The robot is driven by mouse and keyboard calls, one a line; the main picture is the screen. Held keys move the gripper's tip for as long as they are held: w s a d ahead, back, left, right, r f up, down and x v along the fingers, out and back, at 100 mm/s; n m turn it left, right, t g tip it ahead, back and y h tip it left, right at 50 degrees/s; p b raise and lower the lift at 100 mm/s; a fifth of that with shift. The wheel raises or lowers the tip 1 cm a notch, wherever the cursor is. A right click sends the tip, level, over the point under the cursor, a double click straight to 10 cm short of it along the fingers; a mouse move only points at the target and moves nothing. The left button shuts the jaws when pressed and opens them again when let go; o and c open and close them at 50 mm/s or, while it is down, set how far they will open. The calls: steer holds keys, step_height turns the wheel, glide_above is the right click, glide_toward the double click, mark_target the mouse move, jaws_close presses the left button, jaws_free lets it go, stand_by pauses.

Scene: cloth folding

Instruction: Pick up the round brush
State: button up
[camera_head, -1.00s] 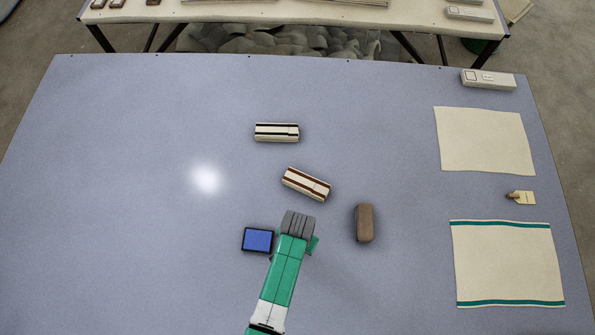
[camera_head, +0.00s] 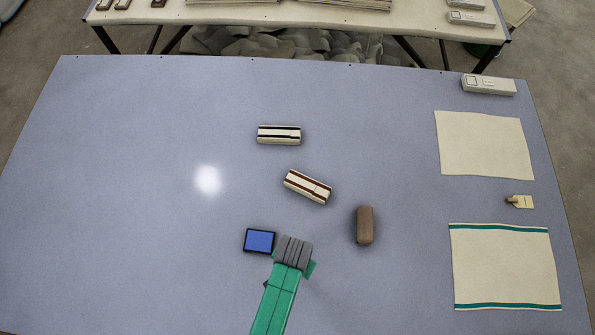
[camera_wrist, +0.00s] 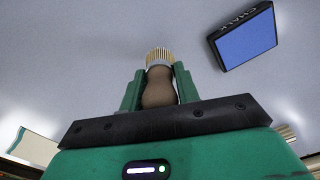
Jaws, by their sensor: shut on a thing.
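The round brush (camera_wrist: 158,87) has a rounded brown handle and a ring of pale bristles. In the wrist view it sits between the green fingers of my gripper (camera_wrist: 158,80), which are shut on its handle. The bristles point away from the gripper's palm. In the head view my gripper (camera_head: 293,256) is over the front middle of the table, just right of the blue chalk box. It hides the brush there, and I cannot tell how high the brush is held.
The blue chalk box (camera_head: 259,241) is close beside my gripper. A brown block (camera_head: 365,225) and two striped blocks (camera_head: 307,187) (camera_head: 279,135) lie beyond. The left table area is clear.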

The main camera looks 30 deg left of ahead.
steer(key=s+d, duration=0.3)
steer(key=s, duration=0.6)
steer(key=shift+d+r+p, duration=0.3)
steer(key=shift+d+r, duration=0.05)
steer(key=shift+r, duration=0.1)
steer(key=shift+w, duration=0.1)
